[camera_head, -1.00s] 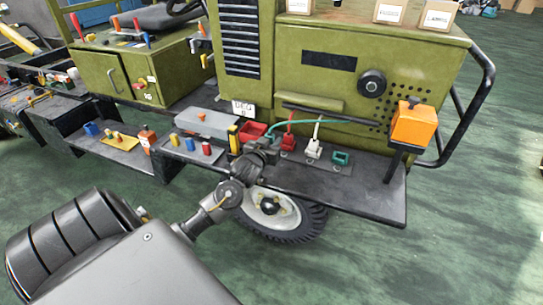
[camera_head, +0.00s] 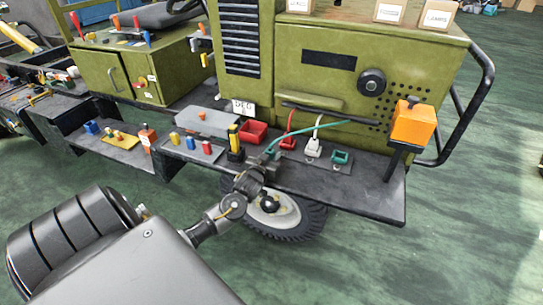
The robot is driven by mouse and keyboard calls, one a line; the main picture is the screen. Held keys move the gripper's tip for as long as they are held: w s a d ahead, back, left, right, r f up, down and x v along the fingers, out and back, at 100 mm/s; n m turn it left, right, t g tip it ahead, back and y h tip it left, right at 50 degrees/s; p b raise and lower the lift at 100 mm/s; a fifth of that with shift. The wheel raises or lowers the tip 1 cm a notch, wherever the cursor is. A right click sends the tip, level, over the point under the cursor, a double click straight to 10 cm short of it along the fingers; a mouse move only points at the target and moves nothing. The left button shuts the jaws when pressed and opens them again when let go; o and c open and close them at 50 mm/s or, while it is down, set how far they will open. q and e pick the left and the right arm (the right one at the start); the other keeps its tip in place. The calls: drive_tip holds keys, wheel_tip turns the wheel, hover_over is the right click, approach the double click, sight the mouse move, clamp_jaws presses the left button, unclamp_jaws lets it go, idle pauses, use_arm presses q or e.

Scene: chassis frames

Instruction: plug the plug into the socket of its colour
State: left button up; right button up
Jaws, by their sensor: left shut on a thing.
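My left gripper (camera_head: 268,159) is over the front of the dark shelf, left of the socket row. It is shut on the plug at the end of the teal cable (camera_head: 318,126); the plug itself is mostly hidden by the jaws. The teal socket (camera_head: 340,158) stands at the right end of the row, with its opening empty. To its left, the white socket (camera_head: 313,149) has a white cable and the red socket (camera_head: 287,143) has a red cable. My right gripper is not in view.
The dark shelf (camera_head: 370,193) is bare to the right of the sockets. An orange box (camera_head: 413,125) stands on a post at its right end. A red bin (camera_head: 252,132) and a yellow and black item (camera_head: 234,143) stand left of the gripper. The green cabinet wall (camera_head: 330,85) rises behind.

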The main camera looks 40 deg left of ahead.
use_arm(q)
drive_tip(key=shift+f, duration=0.1)
drive_tip(key=o, duration=0.9)
drive_tip(key=shift+o, duration=0.3)
